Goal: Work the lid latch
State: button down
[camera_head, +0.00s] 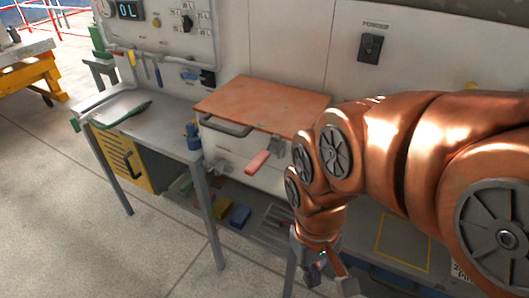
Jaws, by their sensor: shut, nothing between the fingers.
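A pale box (229,137) with a flat orange-brown lid (262,104) stands on the bench, with the lid lying flat over its top. A grey bar handle (226,126) runs along the lid's front left side. The latch (265,155) is on the box front, a grey bracket with a red grip that points down and left. My gripper (328,284) hangs low at the bottom edge, below and to the right of the latch and apart from it. It is shut and empty, and its tips are partly cut off by the frame. My copper arm hides the box's right end.
A grey side table (128,112) with a green tool stands at left above a yellow cabinet (123,158). A lower shelf holds a blue block (240,217) and other small parts. The wall panel carries a black switch (370,48). The floor at lower left is clear.

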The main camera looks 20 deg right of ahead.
aim_at(256, 164)
jog(key=k, duration=0.5)
jog(key=u, duration=1.15)
jog(key=i, duration=0.65)
jog(key=z, duration=0.35)
